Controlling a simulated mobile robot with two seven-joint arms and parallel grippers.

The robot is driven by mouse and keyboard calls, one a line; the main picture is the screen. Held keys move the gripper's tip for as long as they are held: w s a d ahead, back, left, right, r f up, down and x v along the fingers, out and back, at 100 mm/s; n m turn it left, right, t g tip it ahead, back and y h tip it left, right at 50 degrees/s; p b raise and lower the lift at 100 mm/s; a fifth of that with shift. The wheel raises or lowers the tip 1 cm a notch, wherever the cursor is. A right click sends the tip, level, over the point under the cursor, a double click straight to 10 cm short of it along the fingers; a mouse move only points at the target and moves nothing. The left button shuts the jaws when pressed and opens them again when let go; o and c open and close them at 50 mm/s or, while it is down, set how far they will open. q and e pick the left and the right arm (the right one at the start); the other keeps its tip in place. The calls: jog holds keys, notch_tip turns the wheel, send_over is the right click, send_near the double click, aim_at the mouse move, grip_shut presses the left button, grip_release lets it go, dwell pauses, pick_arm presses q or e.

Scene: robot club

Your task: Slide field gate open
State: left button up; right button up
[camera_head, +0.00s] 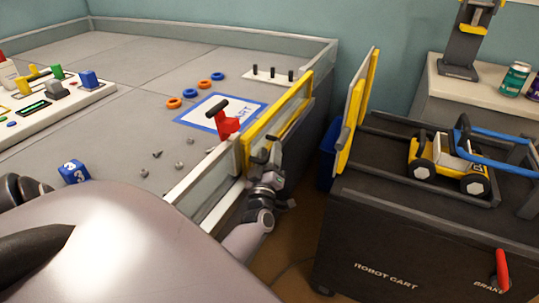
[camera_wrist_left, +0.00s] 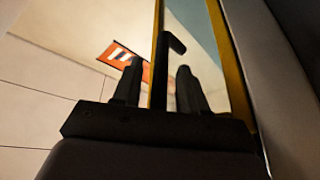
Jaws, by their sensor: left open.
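The field gate (camera_head: 283,112) is a clear panel in a yellow frame on the right wall of the grey field. A matching yellow-edged panel (camera_head: 356,110) stands across the gap at the robot cart. My left gripper (camera_head: 270,158) is at the outer side of the gate's near end. In the left wrist view, its two dark fingers (camera_wrist_left: 158,88) are apart, with a dark handle (camera_wrist_left: 172,42) standing between them in the picture. The gate's yellow edge (camera_wrist_left: 157,50) is right behind. I cannot tell whether the fingers touch the handle. My right gripper is not in view.
The black robot cart (camera_head: 400,235) stands right of a narrow floor gap, carrying a yellow wheeled robot (camera_head: 448,165). On the field are a red piece (camera_head: 227,124), orange and blue rings, and a blue cube (camera_head: 73,171). A control panel (camera_head: 50,105) lies at the left.

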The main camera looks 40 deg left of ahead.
pick_arm(q)
jog(key=shift+w, duration=0.1)
grip_shut()
jog(key=shift+r, duration=0.1)
